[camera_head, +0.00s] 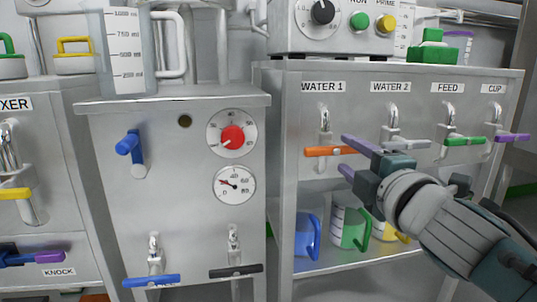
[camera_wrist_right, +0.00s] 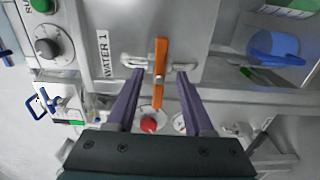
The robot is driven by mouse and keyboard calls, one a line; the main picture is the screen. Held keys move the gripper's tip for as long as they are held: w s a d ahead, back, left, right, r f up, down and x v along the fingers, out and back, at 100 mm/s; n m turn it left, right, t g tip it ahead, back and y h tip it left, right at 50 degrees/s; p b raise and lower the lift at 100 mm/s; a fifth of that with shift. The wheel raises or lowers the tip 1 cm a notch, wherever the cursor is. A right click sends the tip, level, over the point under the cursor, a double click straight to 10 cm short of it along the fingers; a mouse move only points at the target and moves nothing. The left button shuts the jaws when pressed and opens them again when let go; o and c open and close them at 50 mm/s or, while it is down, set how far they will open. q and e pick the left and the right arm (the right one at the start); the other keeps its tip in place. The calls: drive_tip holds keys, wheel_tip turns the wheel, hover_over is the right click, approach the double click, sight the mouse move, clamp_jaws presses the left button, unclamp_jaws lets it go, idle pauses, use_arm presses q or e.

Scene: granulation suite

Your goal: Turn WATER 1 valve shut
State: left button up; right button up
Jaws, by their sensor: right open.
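The WATER 1 valve has an orange bar handle (camera_head: 322,152) that lies level across its pipe, under the WATER 1 label (camera_head: 322,87). My right gripper (camera_head: 345,154) is open at the right end of this handle, one purple finger above it and one below. In the right wrist view the orange handle (camera_wrist_right: 160,58) stands between the two spread fingers, with a gap on each side. How deep the fingers reach past the handle is hard to tell. My left gripper is not in view.
Blue (camera_head: 307,235), green (camera_head: 350,228) and yellow jugs stand on the shelf below. A dial panel (camera_head: 185,195) is at left.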

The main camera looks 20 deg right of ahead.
drive_tip(key=p+v, duration=0.1)
drive_tip(key=v, duration=0.5)
idle(0.3)
